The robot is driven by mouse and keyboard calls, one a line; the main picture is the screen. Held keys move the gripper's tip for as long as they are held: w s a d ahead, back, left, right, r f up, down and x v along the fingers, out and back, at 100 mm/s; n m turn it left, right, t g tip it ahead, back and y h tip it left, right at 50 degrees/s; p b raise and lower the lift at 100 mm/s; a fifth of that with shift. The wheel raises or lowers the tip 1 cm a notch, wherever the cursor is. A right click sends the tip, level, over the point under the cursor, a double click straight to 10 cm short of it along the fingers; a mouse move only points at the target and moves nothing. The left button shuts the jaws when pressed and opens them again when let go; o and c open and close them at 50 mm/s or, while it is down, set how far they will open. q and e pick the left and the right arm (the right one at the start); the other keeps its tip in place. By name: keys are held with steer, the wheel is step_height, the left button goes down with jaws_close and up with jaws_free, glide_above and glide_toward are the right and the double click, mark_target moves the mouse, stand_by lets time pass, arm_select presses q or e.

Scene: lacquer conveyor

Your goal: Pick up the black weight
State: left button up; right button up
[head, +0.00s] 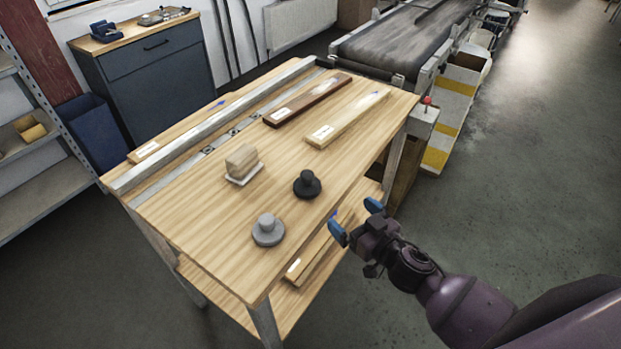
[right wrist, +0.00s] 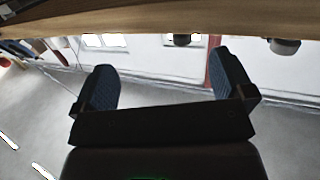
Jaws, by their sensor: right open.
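The black weight (head: 307,184) is a round disc with a knob on top. It stands upright on the wooden table (head: 190,225), near its front edge. A similar grey weight (head: 268,231) stands to its lower left. My right gripper (head: 356,222) is open and empty, off the table's front right edge and apart from the black weight. In the right wrist view its two blue fingers (right wrist: 165,88) are spread with nothing between them. A dark knob (right wrist: 182,40) and a grey one (right wrist: 285,46) show at the top there, partly cut off by the table edge. My left gripper is not in view.
A wooden block on a white base (head: 242,163) stands behind the weights. A dark plank (head: 307,100) and a light plank (head: 347,119) lie at the back right. A metal rail (head: 212,124) runs along the far side. A conveyor (head: 405,40) stands beyond. Floor at right is clear.

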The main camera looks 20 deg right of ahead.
mark_target(310, 182)
steer(key=w+a+r+y, duration=0.1)
steer(key=w, duration=0.1)
steer(key=w+a+n+y, duration=0.1)
steer(key=w+a, duration=0.1)
steer(key=w+a+r+p, duration=0.1)
steer(key=w+a, duration=0.1)
steer(key=w, duration=0.1)
steer(key=shift+w+r+n+g+y, duration=0.1)
steer(key=shift+r+n+g+y, duration=0.2)
steer(key=shift+n+y, duration=0.1)
steer(key=x, duration=0.4)
steer(key=shift+w+f, duration=0.2)
steer(key=shift+w, duration=0.1)
steer(key=shift+w+a, duration=0.1)
steer(key=shift+w, duration=0.1)
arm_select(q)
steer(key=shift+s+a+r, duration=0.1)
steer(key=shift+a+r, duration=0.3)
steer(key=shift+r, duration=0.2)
arm_select(e)
steer(key=c, duration=1.1)
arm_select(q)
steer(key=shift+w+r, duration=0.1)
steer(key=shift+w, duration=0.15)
arm_select(e)
steer(key=shift+c, duration=1)
